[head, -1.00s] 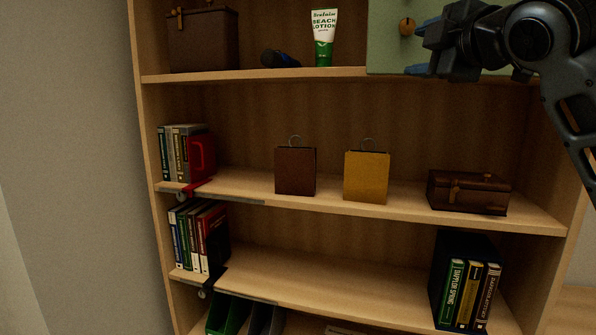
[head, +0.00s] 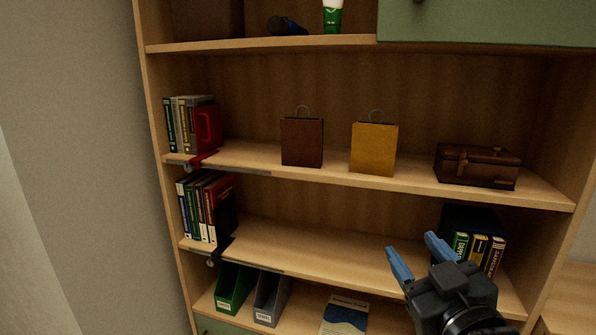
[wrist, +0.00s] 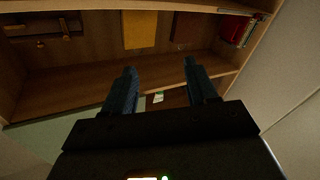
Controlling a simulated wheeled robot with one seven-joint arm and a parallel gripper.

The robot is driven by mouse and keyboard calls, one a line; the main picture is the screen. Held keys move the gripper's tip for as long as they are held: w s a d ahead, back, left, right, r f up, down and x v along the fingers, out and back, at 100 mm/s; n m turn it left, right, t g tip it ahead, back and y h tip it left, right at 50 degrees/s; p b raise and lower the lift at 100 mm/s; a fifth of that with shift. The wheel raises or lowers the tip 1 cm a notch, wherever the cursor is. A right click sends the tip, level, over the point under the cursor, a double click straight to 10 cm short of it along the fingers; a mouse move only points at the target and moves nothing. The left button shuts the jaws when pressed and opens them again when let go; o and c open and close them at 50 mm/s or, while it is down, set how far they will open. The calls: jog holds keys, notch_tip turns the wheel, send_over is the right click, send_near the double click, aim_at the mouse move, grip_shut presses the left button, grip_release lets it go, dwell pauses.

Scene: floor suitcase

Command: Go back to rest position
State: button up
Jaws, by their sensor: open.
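My gripper (head: 418,262) is at the lower right in the head view, in front of the lower shelves. Its two blue fingers are spread apart with nothing between them. The wrist view also shows the open, empty fingers (wrist: 160,90), with the shelving beyond them. The gripper covers part of the lower right shelf and some of the books there.
A wooden bookcase holds a brown bag (head: 302,141), a yellow bag (head: 373,148), a brown case (head: 477,166) and books (head: 206,208). Folders (head: 233,288) stand lower left. A green cabinet front (head: 490,22) is at the upper right. A grey wall (head: 75,150) is at left.

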jog(key=s+f+m+g+h, duration=0.1)
jog(key=s+f+m, duration=0.1)
jog(key=s+f, duration=0.65)
jog(key=s+f+m+g+h, duration=0.1)
jog(key=s+f+m+h, duration=0.3)
jog(key=s, duration=0.8)
jog(key=s+d+g+y, duration=0.1)
jog(key=s+d, duration=0.1)
jog(key=s, duration=0.8)
jog(key=s+d+n+y, duration=0.1)
jog(key=s+d, duration=0.1)
jog(key=s, duration=0.8)
jog(key=shift+s+f+g, duration=0.3)
jog(key=shift+f+g, duration=0.1)
jog(key=shift+f, duration=0.05)
jog(key=shift+d, duration=0.1)
